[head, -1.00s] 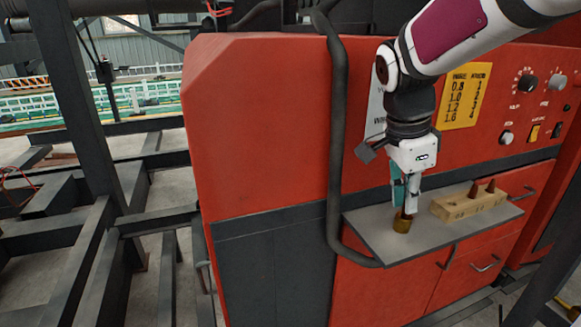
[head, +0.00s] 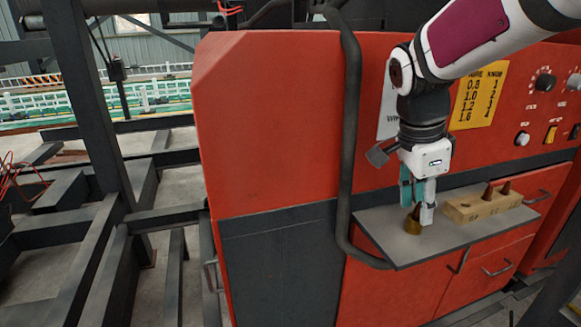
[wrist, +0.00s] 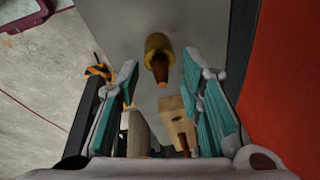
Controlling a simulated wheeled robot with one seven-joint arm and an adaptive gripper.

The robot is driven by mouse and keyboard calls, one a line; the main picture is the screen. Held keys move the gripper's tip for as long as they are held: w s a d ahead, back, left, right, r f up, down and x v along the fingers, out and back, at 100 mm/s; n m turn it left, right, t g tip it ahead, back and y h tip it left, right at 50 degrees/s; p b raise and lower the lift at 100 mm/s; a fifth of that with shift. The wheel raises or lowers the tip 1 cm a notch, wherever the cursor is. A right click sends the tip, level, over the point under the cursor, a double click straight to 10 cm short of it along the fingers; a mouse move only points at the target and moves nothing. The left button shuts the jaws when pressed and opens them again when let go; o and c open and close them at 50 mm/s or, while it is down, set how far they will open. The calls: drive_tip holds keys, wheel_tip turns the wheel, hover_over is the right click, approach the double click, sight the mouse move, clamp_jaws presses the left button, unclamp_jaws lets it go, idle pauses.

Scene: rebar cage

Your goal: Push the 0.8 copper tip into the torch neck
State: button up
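A short brass cup, apparently the torch neck (head: 411,227), stands on the grey shelf. A copper tip (head: 415,211) stands in its top, narrow end up; I cannot tell how deep it sits. My gripper (head: 417,212) is above the shelf, pointing down, with its fingers spread on either side of the tip. In the wrist view my gripper (wrist: 161,62) is open, with the copper tip (wrist: 161,72) and brass neck (wrist: 157,45) seen between and beyond the fingers, apparently untouched.
A wooden block (head: 470,211) with two darker copper tips (head: 497,190) stands on the shelf (head: 385,235) right of the gripper. The red machine's front rises behind, with a yellow chart (head: 478,95). A dark bent hose (head: 347,140) runs left of the shelf.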

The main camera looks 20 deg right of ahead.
drive_tip(key=v, duration=1.1)
drive_tip(key=shift+r, duration=0.4)
drive_tip(key=shift+a, duration=0.1)
drive_tip(key=s+a+f+n+t+y, duration=0.1)
drive_tip(key=s+a+f+n, duration=0.4)
drive_tip(key=n, duration=0.5)
drive_tip(key=s+a+f+n+t+y, duration=0.2)
drive_tip(key=s+a+f+n+t, duration=0.1)
drive_tip(key=a+n, duration=0.4)
drive_tip(key=shift+s+a+f+n+t, duration=0.2)
drive_tip(key=shift+s+f+n+t, duration=0.2)
drive_tip(key=shift+s+f+n, duration=1)
drive_tip(key=shift+w+r+n, duration=0.35)
drive_tip(key=shift+r+n, duration=0.05)
drive_tip(key=shift+r, duration=0.1)
